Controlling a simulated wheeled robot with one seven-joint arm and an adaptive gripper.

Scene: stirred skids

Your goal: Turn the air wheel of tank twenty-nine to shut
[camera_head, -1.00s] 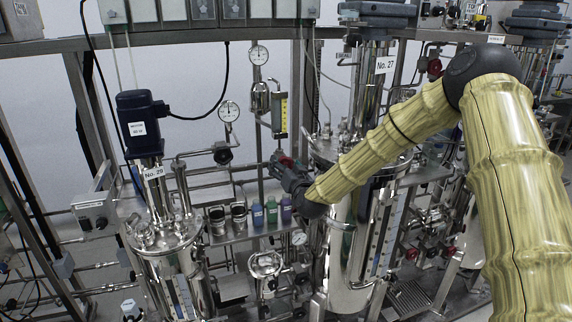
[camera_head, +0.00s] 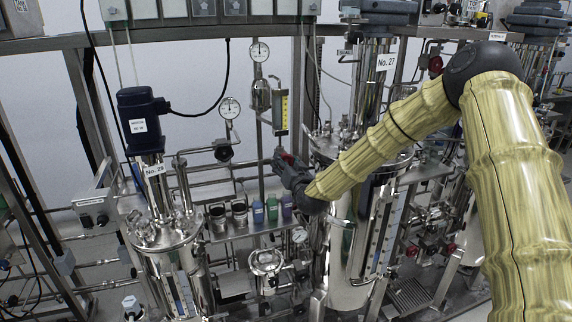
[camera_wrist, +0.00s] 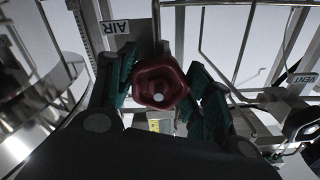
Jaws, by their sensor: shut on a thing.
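The air wheel, a dark red knob (camera_wrist: 160,82), sits between the green-padded fingers of my gripper (camera_wrist: 162,95) in the wrist view. The fingers are shut on its two sides. An upside-down AIR label (camera_wrist: 121,28) is just beside it. In the head view my gripper (camera_head: 284,160) is at the pipework below the yellow-scaled flow meter (camera_head: 280,115), between the two tanks. The wheel is mostly hidden there by my gripper. Tank No. 29 (camera_head: 170,240) stands at the left, a steel vessel with a dark motor on top.
Tank No. 27 (camera_head: 345,245) stands close to the right of my gripper, behind my arm. Several small bottles (camera_head: 272,209) stand on a shelf below. A VENT label (camera_wrist: 301,78) and another dark valve (camera_wrist: 302,122) are at the right in the wrist view.

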